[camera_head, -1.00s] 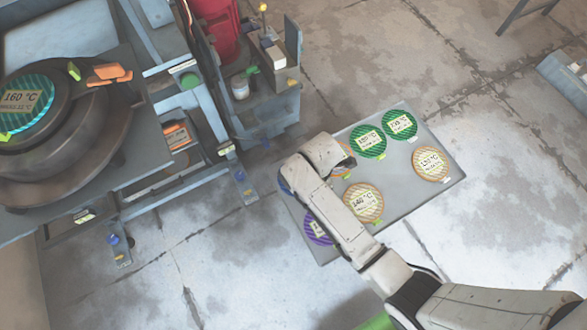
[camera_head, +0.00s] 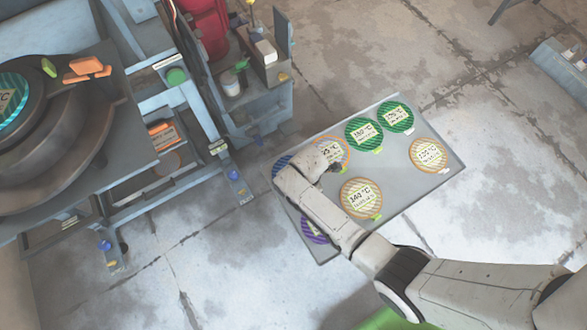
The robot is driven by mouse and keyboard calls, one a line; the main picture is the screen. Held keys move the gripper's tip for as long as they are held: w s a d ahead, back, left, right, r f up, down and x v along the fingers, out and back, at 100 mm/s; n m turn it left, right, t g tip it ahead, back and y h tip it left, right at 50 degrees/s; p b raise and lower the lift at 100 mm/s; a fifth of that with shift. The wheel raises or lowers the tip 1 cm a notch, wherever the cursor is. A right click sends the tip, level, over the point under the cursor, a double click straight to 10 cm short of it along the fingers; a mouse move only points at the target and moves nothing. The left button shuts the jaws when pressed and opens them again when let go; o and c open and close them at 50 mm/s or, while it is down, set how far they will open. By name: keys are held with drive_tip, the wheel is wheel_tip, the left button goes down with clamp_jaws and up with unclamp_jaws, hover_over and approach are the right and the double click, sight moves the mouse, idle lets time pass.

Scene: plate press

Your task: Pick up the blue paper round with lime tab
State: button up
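A round with a blue edge (camera_head: 281,164) shows at the left end of the grey tray (camera_head: 408,192), mostly hidden behind my arm. Its label and tab cannot be seen. The wrist end of my arm lies over the left part of the tray, beside this blue edge and over part of an orange-rimmed round (camera_head: 333,149). My gripper's fingers are hidden by the wrist, so I cannot tell whether they are open or hold anything.
The tray also holds two green rounds (camera_head: 364,134), two orange-striped rounds (camera_head: 361,199) and a purple round (camera_head: 313,231) partly under my arm. A teal round (camera_head: 10,103) is on the press (camera_head: 70,135) at left. A cart (camera_head: 262,108) stands behind the tray.

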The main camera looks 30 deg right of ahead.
drive_tip(key=shift+f, duration=0.15)
clamp_jaws()
idle(0.6)
